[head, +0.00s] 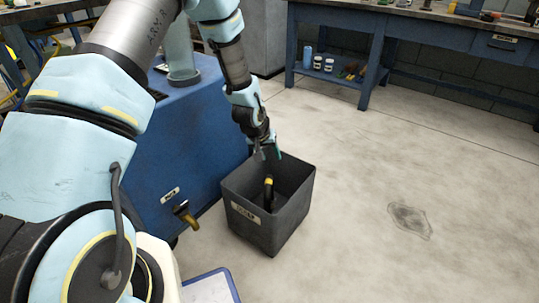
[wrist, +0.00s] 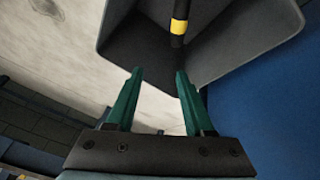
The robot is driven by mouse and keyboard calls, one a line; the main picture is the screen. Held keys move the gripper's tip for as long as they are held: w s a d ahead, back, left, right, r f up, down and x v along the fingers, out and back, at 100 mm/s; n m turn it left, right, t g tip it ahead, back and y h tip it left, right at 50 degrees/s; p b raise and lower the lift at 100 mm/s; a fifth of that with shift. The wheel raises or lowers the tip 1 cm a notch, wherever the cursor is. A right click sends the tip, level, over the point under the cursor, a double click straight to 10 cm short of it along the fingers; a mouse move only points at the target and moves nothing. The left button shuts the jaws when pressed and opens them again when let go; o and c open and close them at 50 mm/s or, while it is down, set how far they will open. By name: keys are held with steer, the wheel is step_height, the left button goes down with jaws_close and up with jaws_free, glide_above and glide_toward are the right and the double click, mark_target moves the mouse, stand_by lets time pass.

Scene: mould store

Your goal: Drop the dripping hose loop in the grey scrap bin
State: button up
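The grey scrap bin (head: 293,215) stands on the floor with a label on its front; its inside wall (wrist: 235,45) fills much of the top of the wrist view. The black hose loop (head: 268,192) with a yellow band shows within the bin's opening. In the wrist view the hose (wrist: 178,27) is beyond my fingertips, apart from them. Whether it rests on the bin floor I cannot tell; its lower part is hidden. My gripper (head: 264,153) is above the bin's back rim, its green fingers (wrist: 159,71) apart with nothing between them.
A blue machine (head: 190,140) with a small spout or tap (head: 185,213) stands close left of the bin. A blue workbench (head: 420,28) stands at the back right. A dark stain (head: 410,218) marks the floor at right; floor around it is clear.

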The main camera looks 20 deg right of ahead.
steer(key=shift+o, duration=0.8)
steer(key=p+v, duration=0.2)
steer(key=v, duration=0.8)
steer(key=shift+a+r+p, duration=0.15)
steer(key=shift+r+p, duration=0.2)
steer(key=shift+s, duration=0.1)
